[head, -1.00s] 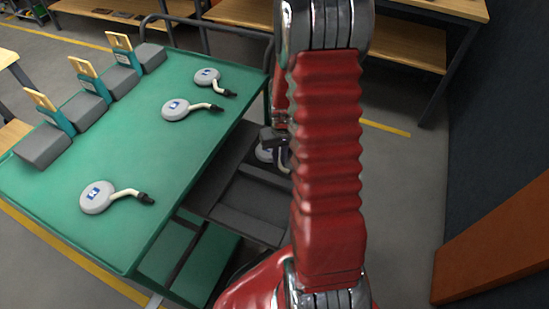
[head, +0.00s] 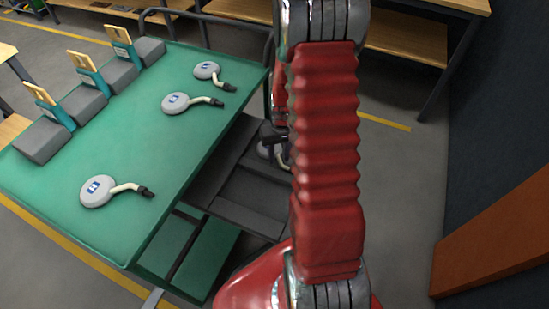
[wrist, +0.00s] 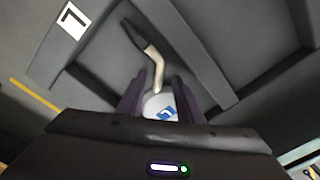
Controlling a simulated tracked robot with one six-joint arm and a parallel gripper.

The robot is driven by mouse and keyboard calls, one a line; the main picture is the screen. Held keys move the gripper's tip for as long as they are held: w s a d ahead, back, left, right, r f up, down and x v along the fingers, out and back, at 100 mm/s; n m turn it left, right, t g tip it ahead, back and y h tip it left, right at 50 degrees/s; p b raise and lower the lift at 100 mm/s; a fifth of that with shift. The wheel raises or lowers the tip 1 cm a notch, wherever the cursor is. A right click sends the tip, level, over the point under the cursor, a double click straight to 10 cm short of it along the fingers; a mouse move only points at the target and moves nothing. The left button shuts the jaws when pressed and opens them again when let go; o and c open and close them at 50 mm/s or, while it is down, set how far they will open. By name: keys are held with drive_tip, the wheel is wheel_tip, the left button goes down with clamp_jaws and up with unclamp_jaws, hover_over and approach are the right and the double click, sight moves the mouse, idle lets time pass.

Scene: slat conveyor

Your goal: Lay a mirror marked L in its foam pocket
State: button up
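My gripper (wrist: 160,88) has its two dark fingers on either side of a grey round mirror head (wrist: 157,103) with a blue label. It looks shut on this mirror, whose pale bent stem and black end point up and left in the wrist view. The label's letter is too small to read surely. In the head view the mirror (head: 264,149) is partly hidden by my arm, above the dark grey foam tray (head: 237,213). A white card marked L (wrist: 73,20) lies on the tray at the upper left of the wrist view. Diagonal recesses show under the mirror.
Three similar mirrors (head: 97,191) (head: 177,103) (head: 207,70) lie on the green tabletop (head: 60,185) at the left. Several grey blocks with teal holders (head: 40,141) line its far left edge. An orange panel (head: 495,240) stands at the right; shelves are behind.

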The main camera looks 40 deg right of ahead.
drive_tip(key=shift+r, duration=0.1)
wheel_tip(320, 180, up, 14)
drive_tip(key=shift+s+d+f, duration=0.15)
drive_tip(key=shift+s+f, duration=0.1)
drive_tip(key=shift+s, duration=0.05)
idle(0.6)
drive_tip(key=shift+s, duration=0.1)
idle(0.5)
